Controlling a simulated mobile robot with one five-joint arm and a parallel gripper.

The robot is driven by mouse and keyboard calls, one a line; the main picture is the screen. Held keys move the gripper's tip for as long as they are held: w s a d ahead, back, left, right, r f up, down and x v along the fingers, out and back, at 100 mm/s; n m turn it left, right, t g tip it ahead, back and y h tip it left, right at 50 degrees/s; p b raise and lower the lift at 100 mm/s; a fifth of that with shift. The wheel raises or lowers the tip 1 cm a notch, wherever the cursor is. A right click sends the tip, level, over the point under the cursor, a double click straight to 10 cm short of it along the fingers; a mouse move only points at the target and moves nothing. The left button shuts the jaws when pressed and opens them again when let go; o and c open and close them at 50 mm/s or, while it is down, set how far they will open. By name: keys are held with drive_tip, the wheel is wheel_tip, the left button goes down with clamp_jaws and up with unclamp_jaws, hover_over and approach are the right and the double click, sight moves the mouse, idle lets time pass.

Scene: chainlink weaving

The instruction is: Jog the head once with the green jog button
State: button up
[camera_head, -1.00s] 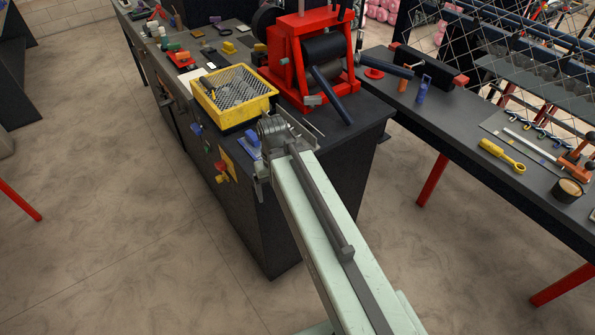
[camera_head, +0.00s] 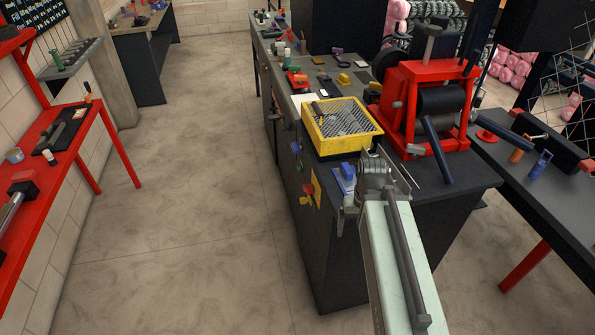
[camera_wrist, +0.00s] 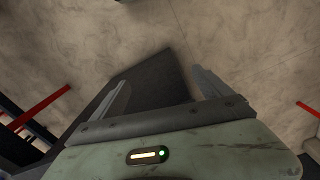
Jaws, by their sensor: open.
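In the head view the red weaving head (camera_head: 428,105) with its black roller stands on the dark bench (camera_head: 330,240). Small coloured controls (camera_head: 309,190), blue, red and yellow, sit on the bench's left side. I cannot clearly make out the green jog button.
A red workbench (camera_head: 85,125) stands at the left and a dark table (camera_head: 530,200) at the right. Open floor (camera_head: 180,240) lies between the left bench and the dark bench.

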clamp_jaws()
idle(1.6)
